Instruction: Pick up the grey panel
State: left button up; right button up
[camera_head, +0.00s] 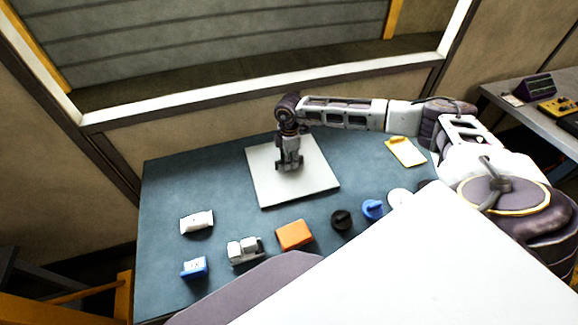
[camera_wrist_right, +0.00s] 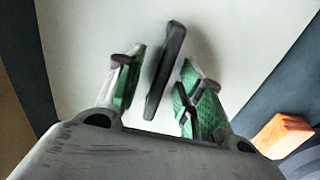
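The grey panel (camera_head: 265,189) is a pale, flat square lying on the blue-grey table. It also fills most of the right wrist view (camera_wrist_right: 240,60). A dark bar-shaped handle (camera_wrist_right: 168,65) stands on the panel. My right gripper (camera_head: 289,166) points down over the panel's middle. In the wrist view its green-padded fingers (camera_wrist_right: 158,95) are apart, on either side of the handle's near part, with gaps on both sides. I cannot tell whether the fingertips reach down to the handle's height. My left gripper is not in view.
On the table (camera_head: 165,260) are an orange block (camera_head: 294,235), a black knob-like piece (camera_head: 341,220), a blue one (camera_head: 372,209), a white packet (camera_head: 197,222), a blue box (camera_head: 194,268), a grey-white object (camera_head: 245,251) and a yellow-edged clipboard (camera_head: 406,152). A low wall stands behind.

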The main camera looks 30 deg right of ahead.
dwell(0.3)
grip_shut()
jog(key=shift+r, duration=0.15)
dwell(0.3)
jog(key=shift+r+b, duration=0.85)
jog(key=shift+r, duration=4.1)
jog(key=shift+f, duration=0.1)
